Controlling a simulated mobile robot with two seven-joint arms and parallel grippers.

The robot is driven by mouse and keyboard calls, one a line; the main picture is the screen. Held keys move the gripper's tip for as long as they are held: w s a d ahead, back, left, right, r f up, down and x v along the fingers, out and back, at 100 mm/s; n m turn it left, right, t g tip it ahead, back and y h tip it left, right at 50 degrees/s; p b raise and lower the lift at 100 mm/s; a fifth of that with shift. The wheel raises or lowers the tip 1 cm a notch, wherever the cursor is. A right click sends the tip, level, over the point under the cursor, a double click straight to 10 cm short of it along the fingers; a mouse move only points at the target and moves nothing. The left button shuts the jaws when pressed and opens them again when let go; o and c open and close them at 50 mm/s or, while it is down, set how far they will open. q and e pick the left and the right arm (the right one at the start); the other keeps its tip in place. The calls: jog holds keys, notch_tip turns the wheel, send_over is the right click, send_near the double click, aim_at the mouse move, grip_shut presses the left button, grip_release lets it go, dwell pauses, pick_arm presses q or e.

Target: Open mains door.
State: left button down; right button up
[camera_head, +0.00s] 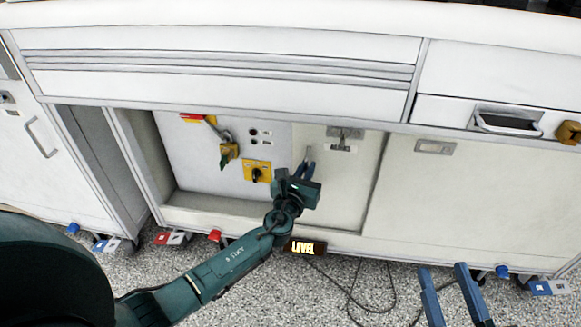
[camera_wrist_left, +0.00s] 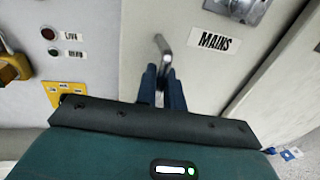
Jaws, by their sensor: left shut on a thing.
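The mains door (camera_head: 345,190) is a pale panel in the recess under the bench, with a MAINS label (camera_wrist_left: 214,41) near its top in the left wrist view. A metal handle (camera_wrist_left: 163,45) sticks out of it. My left gripper (camera_head: 308,160) is at the door's left side, and its blue fingers (camera_wrist_left: 162,85) are shut on the handle; the fingers hide the handle's lower part. A grey metal latch or lock (camera_head: 345,132) sits above the label. My right gripper (camera_head: 445,272) shows only as two blue fingers, spread apart, at the bottom right, away from the door.
Left of the door, a panel carries a red and yellow switch (camera_head: 197,118), a yellow padlock (camera_head: 228,152), small lamps (camera_head: 260,137) and a yellow rotary switch (camera_head: 257,171). A LEVEL sign (camera_head: 303,247) hangs below. Cables (camera_head: 355,295) lie on the speckled floor.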

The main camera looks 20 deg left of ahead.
aim_at(329, 160)
pick_arm(q)
jog(key=shift+w+d, duration=0.25)
jog(key=shift+d, duration=0.9)
jog(key=shift+w+d, duration=0.25)
jog(key=shift+d, duration=0.85)
jog(key=c, duration=1.6)
grip_release()
jog(key=shift+a, duration=0.1)
